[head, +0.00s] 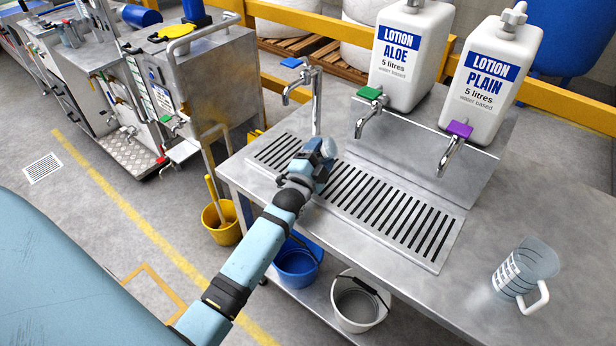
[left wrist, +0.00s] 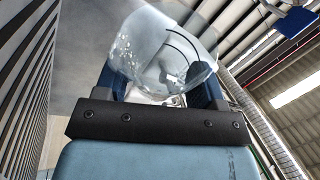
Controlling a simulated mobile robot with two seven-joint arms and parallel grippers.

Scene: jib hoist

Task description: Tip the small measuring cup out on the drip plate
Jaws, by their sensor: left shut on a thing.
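My left gripper (head: 318,166) is shut on the small measuring cup (head: 328,147), above the drip plate (head: 400,214) near its left part. In the left wrist view the clear cup (left wrist: 165,50) with dark scale marks sits between the fingers. That view is rolled over, with the plate's slats (left wrist: 22,90) along the left and the roof at the right, so the wrist is turned and the cup appears tipped on its side. Small drops show on the cup wall. I cannot tell whether liquid is left inside. My right gripper is not in view.
A clear jug (head: 524,268) stands at the right. Buckets sit below the bench.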

